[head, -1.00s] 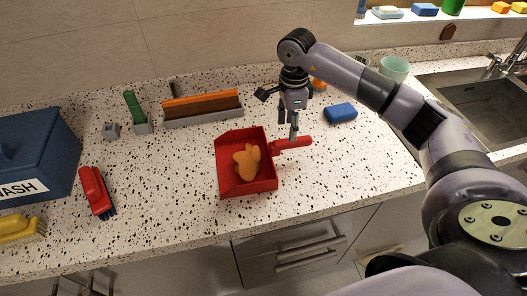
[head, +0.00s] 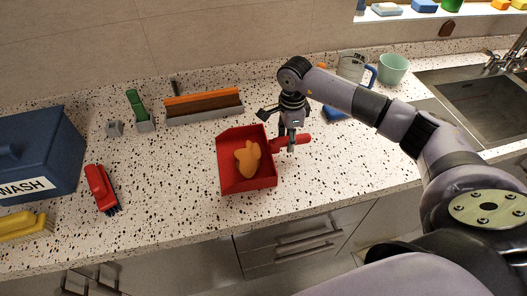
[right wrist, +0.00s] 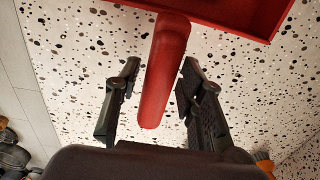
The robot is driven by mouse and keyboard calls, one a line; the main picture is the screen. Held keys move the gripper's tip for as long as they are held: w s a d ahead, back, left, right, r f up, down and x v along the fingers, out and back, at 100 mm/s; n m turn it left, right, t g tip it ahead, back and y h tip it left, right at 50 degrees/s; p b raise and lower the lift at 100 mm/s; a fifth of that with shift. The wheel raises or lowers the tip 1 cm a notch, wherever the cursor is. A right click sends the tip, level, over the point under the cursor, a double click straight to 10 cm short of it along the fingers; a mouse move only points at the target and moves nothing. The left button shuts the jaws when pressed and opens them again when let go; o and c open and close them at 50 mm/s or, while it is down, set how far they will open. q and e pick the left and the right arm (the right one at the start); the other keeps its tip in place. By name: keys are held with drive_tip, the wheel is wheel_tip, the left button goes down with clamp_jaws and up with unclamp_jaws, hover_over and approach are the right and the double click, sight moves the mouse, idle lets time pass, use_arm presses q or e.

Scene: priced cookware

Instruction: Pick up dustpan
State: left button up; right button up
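The red dustpan (head: 230,178) lies on the speckled counter with an orange lump (head: 247,158) in its pan. Its handle (head: 303,139) points right in the head view. My right gripper (head: 289,148) is down at the handle. In the right wrist view, the handle (right wrist: 165,70) lies between the two fingers of the open right gripper (right wrist: 158,82), with a gap on each side. The pan's edge (right wrist: 225,12) shows at the top of that view. My left gripper is not in view.
A blue bin (head: 40,150), a red brush (head: 101,188) and a yellow brush (head: 25,226) are at the left. An orange-and-brown brush in a grey holder (head: 204,108) lies behind the dustpan. A blue sponge (head: 333,113), a green cup (head: 393,68) and the sink (head: 485,100) are right.

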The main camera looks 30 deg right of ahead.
clamp_jaws()
idle(0.5)
